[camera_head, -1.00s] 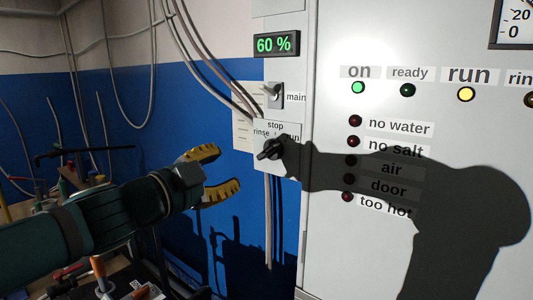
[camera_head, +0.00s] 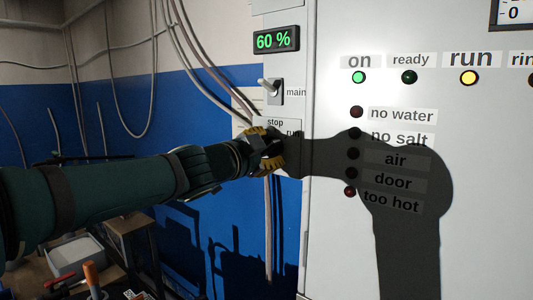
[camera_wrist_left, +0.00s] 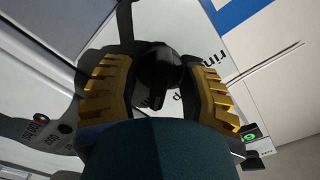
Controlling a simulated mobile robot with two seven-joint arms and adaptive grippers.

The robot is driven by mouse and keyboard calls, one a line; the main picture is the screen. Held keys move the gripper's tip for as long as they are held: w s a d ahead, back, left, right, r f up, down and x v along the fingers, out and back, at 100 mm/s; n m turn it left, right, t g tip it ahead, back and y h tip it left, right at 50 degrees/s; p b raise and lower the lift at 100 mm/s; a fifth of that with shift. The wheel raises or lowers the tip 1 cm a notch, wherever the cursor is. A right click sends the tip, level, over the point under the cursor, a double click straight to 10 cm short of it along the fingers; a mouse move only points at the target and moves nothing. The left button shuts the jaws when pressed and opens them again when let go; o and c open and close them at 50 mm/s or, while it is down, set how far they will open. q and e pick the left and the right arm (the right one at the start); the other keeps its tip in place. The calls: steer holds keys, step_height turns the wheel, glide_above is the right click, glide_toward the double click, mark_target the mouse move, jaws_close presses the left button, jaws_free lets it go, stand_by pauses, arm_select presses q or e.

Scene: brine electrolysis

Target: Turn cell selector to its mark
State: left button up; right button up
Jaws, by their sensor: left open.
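The cell selector is a black rotary knob (camera_wrist_left: 158,76) on a narrow panel, seen in the left wrist view between my fingers. In the head view my left gripper (camera_head: 272,149) covers the knob; the labels "stop" and part of "run" (camera_head: 292,133) show above and beside it. In the wrist view the open yellow fingers of my left gripper (camera_wrist_left: 160,92) stand on either side of the knob, with a visible gap at each side. Part of the "rinse" label (camera_wrist_left: 210,72) shows beside the knob. Where the knob points is hard to tell. My right gripper is not seen.
Above the selector are the main switch (camera_head: 270,89) and a display reading 60 % (camera_head: 276,40). The white cabinet (camera_head: 480,250) at right has lit "on" (camera_head: 358,77) and "run" (camera_head: 469,77) lamps. Cables (camera_head: 270,225) hang below the panel. A workbench tray (camera_head: 75,257) is at lower left.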

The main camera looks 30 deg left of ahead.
arm_select(q)
jaws_close()
steer(key=shift+r, duration=0.1)
stand_by(0.4)
steer(key=shift+d+n+p, duration=0.1)
steer(key=shift+n+p, duration=0.8)
steer(key=shift+n, duration=0.1)
steer(key=shift+r+n+p, duration=0.1)
steer(key=shift+n+p, duration=0.5)
steer(key=shift+n, duration=0.2)
steer(key=n+p, duration=0.2)
steer(key=n, duration=0.1)
steer(key=shift+n+p, duration=0.55)
steer(key=shift+n, duration=0.95)
